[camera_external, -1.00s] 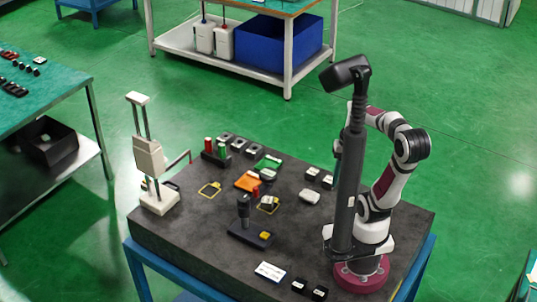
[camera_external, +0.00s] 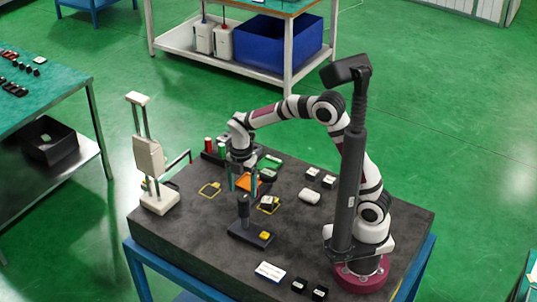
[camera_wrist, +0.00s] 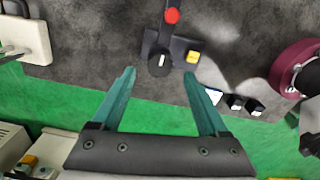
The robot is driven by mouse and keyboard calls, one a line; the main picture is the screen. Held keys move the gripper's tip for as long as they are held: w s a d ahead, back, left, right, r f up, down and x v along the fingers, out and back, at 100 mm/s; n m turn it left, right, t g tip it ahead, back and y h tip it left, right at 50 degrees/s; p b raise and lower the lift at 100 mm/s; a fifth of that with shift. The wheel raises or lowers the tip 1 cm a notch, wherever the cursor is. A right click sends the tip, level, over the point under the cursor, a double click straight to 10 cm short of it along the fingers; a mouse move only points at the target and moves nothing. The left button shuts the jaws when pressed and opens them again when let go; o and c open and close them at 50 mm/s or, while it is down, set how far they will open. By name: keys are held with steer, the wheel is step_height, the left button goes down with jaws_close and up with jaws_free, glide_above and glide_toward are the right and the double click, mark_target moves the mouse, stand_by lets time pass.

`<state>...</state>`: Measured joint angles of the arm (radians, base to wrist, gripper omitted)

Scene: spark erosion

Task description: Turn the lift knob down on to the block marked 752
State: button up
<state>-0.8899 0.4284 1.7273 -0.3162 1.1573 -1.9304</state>
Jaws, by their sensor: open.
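A red cap (camera_wrist: 171,15) shows above the knob in the wrist view. A pale block (camera_external: 267,201) sits by a yellow outline. The mark 752 is not readable.
A white column machine (camera_external: 150,165) stands at the left edge. Green tray (camera_external: 270,162), pale blocks (camera_external: 312,173) and a white roll-like piece (camera_external: 309,195) lie on the slab. A white card (camera_external: 270,272) and dark blocks (camera_external: 320,293) lie at the front.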

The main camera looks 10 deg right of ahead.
mark_target(243, 198)
steer(key=shift+f, duration=1.9)
jaws_close()
